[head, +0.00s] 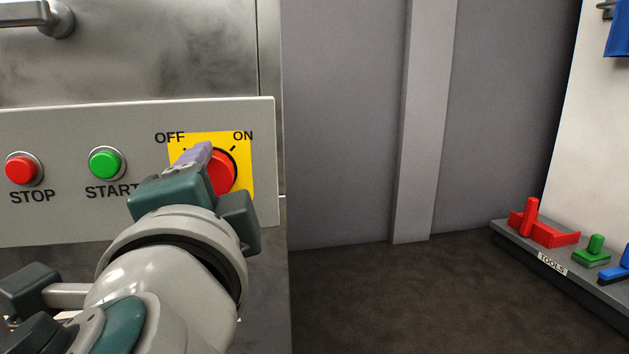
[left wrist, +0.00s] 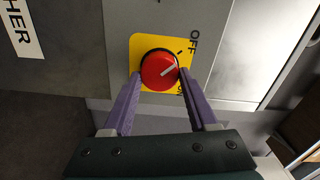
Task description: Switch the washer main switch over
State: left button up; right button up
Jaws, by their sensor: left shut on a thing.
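The washer main switch is a red round knob (head: 222,174) on a yellow plate (head: 243,149) marked OFF at left and ON at right. My left gripper (head: 211,165) is at the knob and covers part of it. In the left wrist view, its purple fingers (left wrist: 159,75) lie on either side of the red knob (left wrist: 155,72), shut on it. The knob's white pointer line shows there between the OFF and ON sides, nearer OFF. The ON mark is partly hidden by a finger. My right gripper is not in view.
On the same grey panel (head: 262,196) are a red STOP button (head: 20,170) and a green START button (head: 104,163), left of my gripper. A tool shelf (head: 515,240) stands at the right. The floor (head: 390,295) between is clear.

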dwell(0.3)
pick_arm(q)
jog(key=o, duration=1.4)
jog(key=p+v, duration=0.2)
jog(key=v, duration=0.8)
jog(key=shift+r, duration=0.1)
